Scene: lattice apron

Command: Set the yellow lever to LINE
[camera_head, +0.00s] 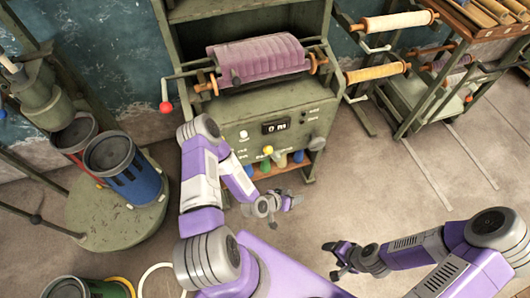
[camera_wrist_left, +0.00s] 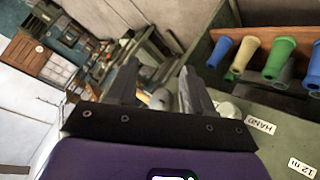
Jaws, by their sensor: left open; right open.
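The yellow lever (camera_head: 267,150) is a small yellow-knobbed handle low on the front panel of the green machine (camera_head: 235,120). Small white labels sit around it, too small to read surely in the head view. My left gripper (camera_head: 297,201) is open and empty, in front of and below the panel, apart from the lever. In the left wrist view its two fingers (camera_wrist_left: 158,95) stand apart with nothing between them. The yellow lever cannot be made out there. My right gripper (camera_head: 335,258) is open and empty over the floor, further from the machine.
Coloured cones (camera_wrist_left: 243,57) stand on a shelf under the panel. A label reading HAND (camera_wrist_left: 262,126) shows near my left gripper. A red-balled crank (camera_head: 165,107) sticks out left. Bins (camera_head: 123,168) stand on a round platform at left. A spool rack (camera_head: 430,85) stands right. Floor between is clear.

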